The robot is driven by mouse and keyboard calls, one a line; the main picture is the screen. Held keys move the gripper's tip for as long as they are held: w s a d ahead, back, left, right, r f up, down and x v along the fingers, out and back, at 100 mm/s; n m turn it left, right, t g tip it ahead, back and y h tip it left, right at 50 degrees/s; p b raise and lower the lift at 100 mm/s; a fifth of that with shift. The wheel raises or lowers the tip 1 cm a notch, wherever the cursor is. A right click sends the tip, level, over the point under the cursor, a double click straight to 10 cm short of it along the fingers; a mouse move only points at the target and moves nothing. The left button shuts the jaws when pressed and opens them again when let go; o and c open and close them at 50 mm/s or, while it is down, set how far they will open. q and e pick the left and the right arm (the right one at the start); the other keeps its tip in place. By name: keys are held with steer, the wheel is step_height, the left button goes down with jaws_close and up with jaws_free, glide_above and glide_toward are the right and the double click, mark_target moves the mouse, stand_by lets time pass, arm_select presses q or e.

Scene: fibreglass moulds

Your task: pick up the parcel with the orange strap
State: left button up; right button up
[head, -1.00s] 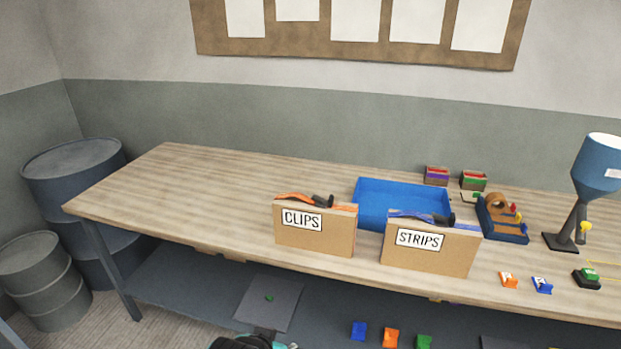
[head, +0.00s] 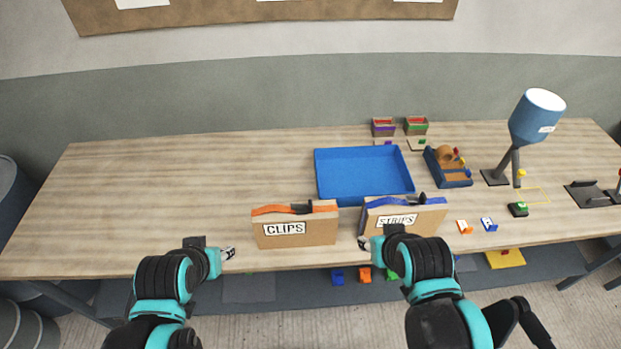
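The parcel with the orange strap (head: 310,232) is a brown cardboard box labelled CLIPS. It stands upright near the front edge of the table, with the orange strap (head: 268,210) along its top. A similar parcel labelled STRIPS (head: 425,219), with a blue strap, stands to its right. My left gripper (head: 229,253) is just left of the CLIPS parcel, low by the table's front edge, apart from it. My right gripper (head: 363,243) is in the gap between the parcels, overlapping the lower left of the STRIPS parcel in view. The finger openings are too small to judge.
A blue tray (head: 335,153) lies behind the parcels. Small bins (head: 383,127), a tape dispenser (head: 455,182) and a blue lamp-like device (head: 535,115) stand to the right. The left part of the wooden table (head: 150,190) is clear.

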arm_select(q)
steer(key=shift+r+p, duration=0.6)
steer(key=shift+r, duration=0.95)
arm_select(e)
steer(key=shift+r, duration=1.55)
